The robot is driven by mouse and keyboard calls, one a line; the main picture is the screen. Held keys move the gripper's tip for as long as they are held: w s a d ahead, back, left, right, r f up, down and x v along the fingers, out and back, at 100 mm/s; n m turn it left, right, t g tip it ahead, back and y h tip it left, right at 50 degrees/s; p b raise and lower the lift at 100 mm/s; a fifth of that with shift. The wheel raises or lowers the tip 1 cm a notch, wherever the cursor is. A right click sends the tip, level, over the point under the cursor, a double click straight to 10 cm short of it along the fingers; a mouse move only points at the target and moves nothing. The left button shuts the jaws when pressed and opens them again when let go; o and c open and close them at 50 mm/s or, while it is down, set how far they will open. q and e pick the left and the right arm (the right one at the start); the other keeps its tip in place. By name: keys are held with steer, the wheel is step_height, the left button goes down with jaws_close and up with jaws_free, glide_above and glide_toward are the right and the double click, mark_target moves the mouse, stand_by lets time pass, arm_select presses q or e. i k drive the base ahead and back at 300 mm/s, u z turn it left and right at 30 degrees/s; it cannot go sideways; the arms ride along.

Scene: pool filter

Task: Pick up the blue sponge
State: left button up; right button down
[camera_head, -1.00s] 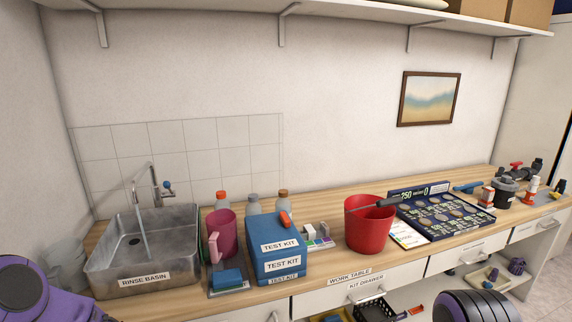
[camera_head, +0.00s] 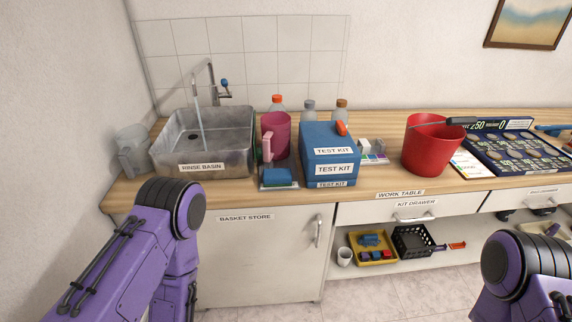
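The blue sponge (camera_head: 278,177) lies on a small dark tray (camera_head: 264,187) at the front edge of the work table. It sits in front of the pink pitcher (camera_head: 276,137) and just left of the blue test kit box (camera_head: 330,146). My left arm comes in at the lower left and my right arm at the lower right, both in front of the counter. Neither gripper shows in the view.
The metal rinse basin (camera_head: 235,166) with running tap stands left of the sponge, a clear pitcher (camera_head: 131,150) beyond it. A red bucket (camera_head: 430,150) stands right. Below are a closed cabinet door (camera_head: 258,260) and an open shelf (camera_head: 400,263).

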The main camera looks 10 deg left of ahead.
mark_target(276, 177)
steer(key=z, duration=1)
steer(key=i, duration=0.85)
steer(key=u, duration=1.6)
